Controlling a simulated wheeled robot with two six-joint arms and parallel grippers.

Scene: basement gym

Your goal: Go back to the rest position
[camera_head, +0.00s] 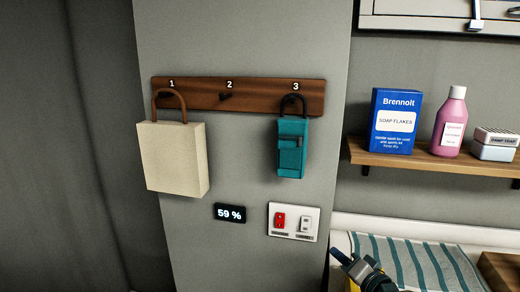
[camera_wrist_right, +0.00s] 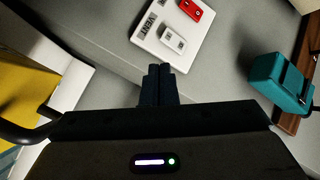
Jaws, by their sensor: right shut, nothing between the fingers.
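My right gripper (camera_head: 338,254) is low in the head view, right of centre, below and to the right of the white switch plate (camera_head: 293,236). In the right wrist view its two dark fingers (camera_wrist_right: 160,72) are together with nothing between them. They appear apart from the switch plate, which shows above them there. The plate carries a red switch (camera_head: 280,220) and a white switch (camera_head: 305,224). My left gripper is in neither view.
A wooden rack (camera_head: 250,96) holds a cream bag (camera_head: 174,158) on hook 1 and a teal bag (camera_head: 292,150) on hook 3; hook 2 is empty. A display (camera_head: 230,213) reads 59 %. A shelf (camera_head: 435,160) juts out at right above a striped towel (camera_head: 410,262).

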